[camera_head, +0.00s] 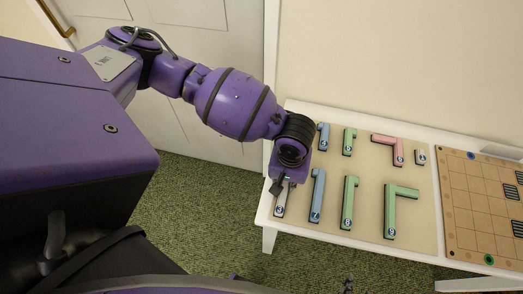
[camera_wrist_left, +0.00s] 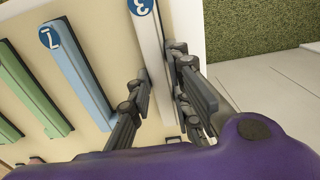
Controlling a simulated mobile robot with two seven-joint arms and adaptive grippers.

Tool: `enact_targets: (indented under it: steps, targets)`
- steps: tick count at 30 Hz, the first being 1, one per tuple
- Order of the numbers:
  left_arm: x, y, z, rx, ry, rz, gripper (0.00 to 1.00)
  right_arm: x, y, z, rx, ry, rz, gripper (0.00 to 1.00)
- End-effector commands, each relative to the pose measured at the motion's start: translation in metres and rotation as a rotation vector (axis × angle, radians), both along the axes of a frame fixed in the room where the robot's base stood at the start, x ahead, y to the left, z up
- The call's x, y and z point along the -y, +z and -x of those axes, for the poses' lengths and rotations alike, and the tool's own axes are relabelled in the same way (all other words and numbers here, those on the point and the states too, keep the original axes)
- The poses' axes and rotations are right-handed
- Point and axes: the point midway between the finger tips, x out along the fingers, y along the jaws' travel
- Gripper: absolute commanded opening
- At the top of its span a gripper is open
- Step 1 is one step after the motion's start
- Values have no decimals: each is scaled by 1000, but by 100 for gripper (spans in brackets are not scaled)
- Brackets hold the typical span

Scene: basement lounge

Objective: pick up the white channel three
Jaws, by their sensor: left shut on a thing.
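The white channel three (camera_head: 283,202) is a long pale bar with a round blue number label at its near end. It lies at the left end of the near row on the low table, partly hidden by my left gripper (camera_head: 278,187). In the left wrist view, the channel (camera_wrist_left: 152,45) shows its label with a 3 at the top edge. My left gripper (camera_wrist_left: 160,75) has one finger on each side of the bar and is shut on it. The channel appears to be at table level; any gap below it cannot be made out.
A blue channel (camera_head: 317,196) lies just right of the white one, then green channels (camera_head: 347,203). A wooden grid board (camera_head: 470,205) lies at the right. The table's left edge is close to my gripper.

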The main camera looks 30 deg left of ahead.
Motion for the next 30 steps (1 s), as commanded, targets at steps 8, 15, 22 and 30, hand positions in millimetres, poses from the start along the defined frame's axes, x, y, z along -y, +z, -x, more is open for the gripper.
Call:
enact_targets:
  steps: [8, 15, 22, 30]
  targets:
    - [0, 3, -2, 3, -1, 0, 0, 5, 0, 1, -2, 5, 9, 40]
    - [0, 29, -3, 7, -1, 1, 0, 5, 5, -3, 5, 5, 9, 40]
    - [28, 76, 22, 7, -6, 6, 0, -1, 14, -8, 15, 8, -1, 40]
    - [75, 114, 66, 2, -6, 5, 0, -5, 20, -7, 16, 7, -11, 40]
